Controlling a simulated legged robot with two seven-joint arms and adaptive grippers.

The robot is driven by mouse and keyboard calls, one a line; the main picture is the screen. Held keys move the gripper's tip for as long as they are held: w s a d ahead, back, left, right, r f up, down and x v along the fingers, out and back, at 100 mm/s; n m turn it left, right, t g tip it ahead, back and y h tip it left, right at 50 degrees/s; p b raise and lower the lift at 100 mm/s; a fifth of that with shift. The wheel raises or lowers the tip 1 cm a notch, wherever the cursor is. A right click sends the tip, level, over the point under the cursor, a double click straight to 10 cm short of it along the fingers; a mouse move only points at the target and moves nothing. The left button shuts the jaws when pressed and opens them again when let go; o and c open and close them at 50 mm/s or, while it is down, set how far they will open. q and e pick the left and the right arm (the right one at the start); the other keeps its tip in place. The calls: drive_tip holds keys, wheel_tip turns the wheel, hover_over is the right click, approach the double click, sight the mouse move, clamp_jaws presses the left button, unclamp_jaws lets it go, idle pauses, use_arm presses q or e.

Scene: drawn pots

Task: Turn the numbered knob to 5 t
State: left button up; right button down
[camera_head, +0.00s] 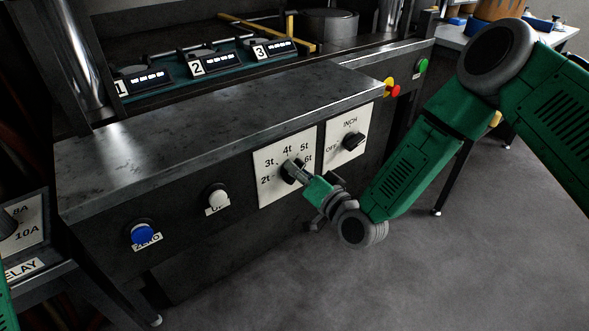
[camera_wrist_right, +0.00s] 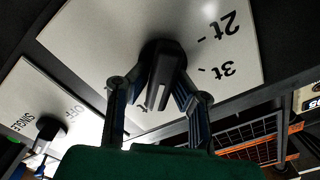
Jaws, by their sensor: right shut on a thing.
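The numbered knob (camera_wrist_right: 165,70) is black and sits on a white dial plate (camera_head: 270,190) on the front of the dark machine. The plate is marked 2t, 3t, 4t, 5t and 6t in the head view. My right gripper (camera_head: 295,172) is at the knob, its two fingers shut on it from either side. The wrist view shows the fingers beside the dark knob, with 2t and 3t to the right. The gripper hides much of the knob in the head view, so I cannot tell which mark it points at. My left gripper is not in view.
An INCH/OFF switch (camera_head: 353,141) is close right of the dial. A white button (camera_head: 217,197) and a blue ZERO button (camera_head: 142,234) are to the left. Red (camera_head: 393,91) and green (camera_head: 421,65) buttons are further right. Open floor lies in front.

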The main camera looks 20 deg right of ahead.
drive_tip(key=shift+s+f, duration=0.25)
drive_tip(key=shift+f, duration=0.15)
drive_tip(key=c, duration=1.4)
unclamp_jaws()
drive_tip(key=shift+c, duration=0.2)
drive_tip(key=shift+d+r, duration=0.15)
drive_tip(key=shift+w, duration=0.1)
drive_tip(key=v, duration=1.2)
